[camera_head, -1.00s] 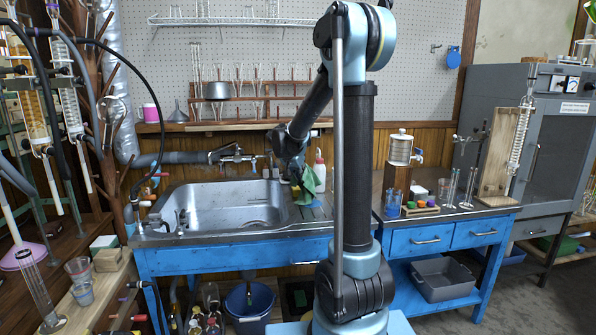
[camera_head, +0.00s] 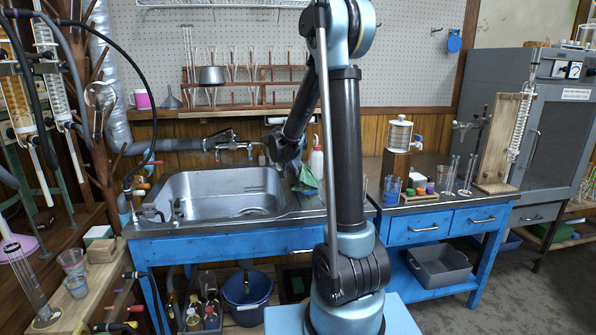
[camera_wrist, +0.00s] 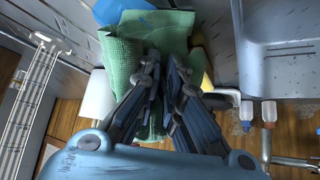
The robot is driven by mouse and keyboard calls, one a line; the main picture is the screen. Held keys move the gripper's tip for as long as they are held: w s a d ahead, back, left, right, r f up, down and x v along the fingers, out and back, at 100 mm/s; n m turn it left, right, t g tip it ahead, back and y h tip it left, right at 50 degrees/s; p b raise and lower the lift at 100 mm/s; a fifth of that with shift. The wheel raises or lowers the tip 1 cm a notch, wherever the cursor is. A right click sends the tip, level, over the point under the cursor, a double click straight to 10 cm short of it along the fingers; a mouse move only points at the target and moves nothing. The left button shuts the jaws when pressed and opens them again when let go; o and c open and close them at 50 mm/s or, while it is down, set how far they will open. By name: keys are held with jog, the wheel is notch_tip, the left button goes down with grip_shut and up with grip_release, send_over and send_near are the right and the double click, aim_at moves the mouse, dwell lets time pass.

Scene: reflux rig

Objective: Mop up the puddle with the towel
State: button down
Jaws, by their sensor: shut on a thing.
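The green towel (camera_wrist: 125,55) is bunched between and beyond my fingers in the wrist view. My gripper (camera_wrist: 165,70) is shut on it. In the head view the towel (camera_head: 307,180) hangs at the counter strip just right of the sink; my arm partly covers it. I cannot tell whether it touches the counter. No puddle is clearly visible; the towel and arm may hide it. A light blue patch (camera_wrist: 122,9) lies beyond the towel in the wrist view, and I cannot tell what it is.
The steel sink (camera_head: 170,210) and its tap (camera_head: 228,146) are left of the towel. A white bottle (camera_head: 316,162) stands close behind it. A yellow thing (camera_wrist: 207,72) shows beside the towel.

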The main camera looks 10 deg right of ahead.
jog(key=shift+f, duration=1.05)
jog(key=c, duration=0.8)
grip_release()
jog(key=shift+f, duration=0.8)
jog(key=shift+s, duration=0.1)
grip_shut()
jog(key=shift+r, duration=0.2)
jog(key=shift+a, duration=0.15)
